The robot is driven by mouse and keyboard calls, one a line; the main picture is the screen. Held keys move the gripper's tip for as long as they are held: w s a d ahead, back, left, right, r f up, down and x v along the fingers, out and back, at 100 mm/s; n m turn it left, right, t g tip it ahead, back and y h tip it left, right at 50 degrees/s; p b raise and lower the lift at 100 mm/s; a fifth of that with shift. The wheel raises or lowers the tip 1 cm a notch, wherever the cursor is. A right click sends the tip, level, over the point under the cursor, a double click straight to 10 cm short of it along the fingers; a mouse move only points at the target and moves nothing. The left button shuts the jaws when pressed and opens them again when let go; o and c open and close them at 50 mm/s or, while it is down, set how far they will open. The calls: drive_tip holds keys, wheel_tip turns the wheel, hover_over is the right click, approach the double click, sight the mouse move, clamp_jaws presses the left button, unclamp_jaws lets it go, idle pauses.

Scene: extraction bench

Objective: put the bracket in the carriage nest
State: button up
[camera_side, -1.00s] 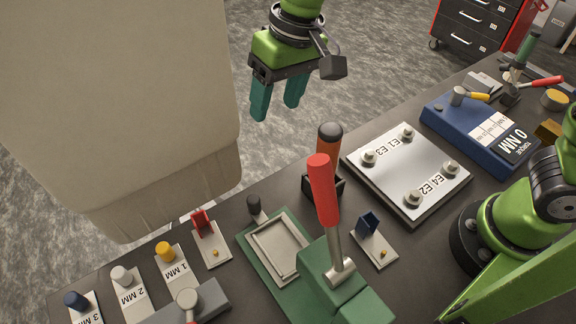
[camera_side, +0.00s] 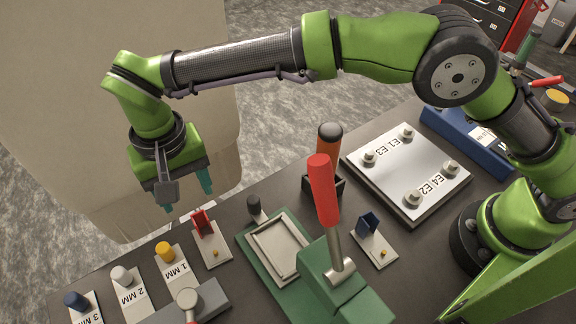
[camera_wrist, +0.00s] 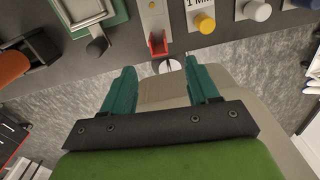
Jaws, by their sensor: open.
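My gripper (camera_side: 185,190) is open and empty, pointing down beyond the bench's far edge, at the left of the side view. Its teal fingers (camera_wrist: 160,70) are spread in the wrist view. A red upright bracket-like piece (camera_side: 201,221) stands on a small pale plate right of the gripper; in the wrist view it is just ahead of the fingers (camera_wrist: 158,45). A similar blue piece (camera_side: 368,224) stands on another plate; I cannot tell which is the bracket. A pale rectangular frame with an empty recess (camera_side: 262,238), apparently the carriage nest, lies on a green base.
A red-handled lever (camera_side: 322,190) rises from the green press beside the frame. An orange-and-black handle (camera_side: 329,150) stands in a black holder. Labelled plates with a yellow knob (camera_side: 165,251), white knob and blue knob line the left. A white plate (camera_side: 388,187) lies right.

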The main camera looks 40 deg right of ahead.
sight(199, 216)
wheel_tip(199, 216, down, 11)
drive_tip(key=shift+w+d+r, duration=0.1)
drive_tip(key=shift+w+d, duration=0.05)
idle(0.4)
clamp_jaws()
